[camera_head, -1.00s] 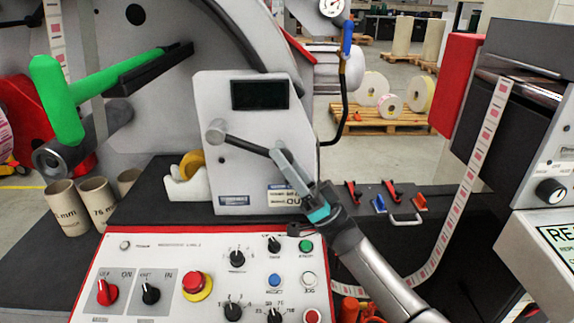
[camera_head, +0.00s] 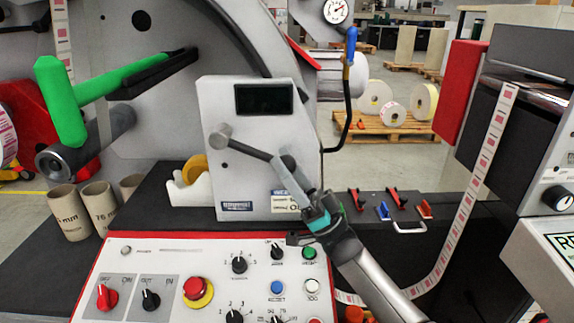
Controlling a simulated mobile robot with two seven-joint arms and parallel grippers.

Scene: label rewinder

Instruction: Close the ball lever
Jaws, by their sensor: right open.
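The lever (camera_head: 248,147) is a dark grey rod on the front of the light grey box (camera_head: 220,95). It slopes down to the right from a round grey end to a dark ball-like knob (camera_head: 288,162). My right gripper (camera_head: 298,190) comes up from the lower right, with its teal band below the knob. Its jaws are open. One grey finger points up at the knob; I cannot tell whether it touches. My left gripper is not in view.
A control panel (camera_head: 150,255) with knobs and buttons lies below. A blue-handled valve (camera_head: 350,42) and hose hang at the upper right of the box. Cardboard cores (camera_head: 68,212) stand at left. A label web (camera_head: 487,155) runs at right.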

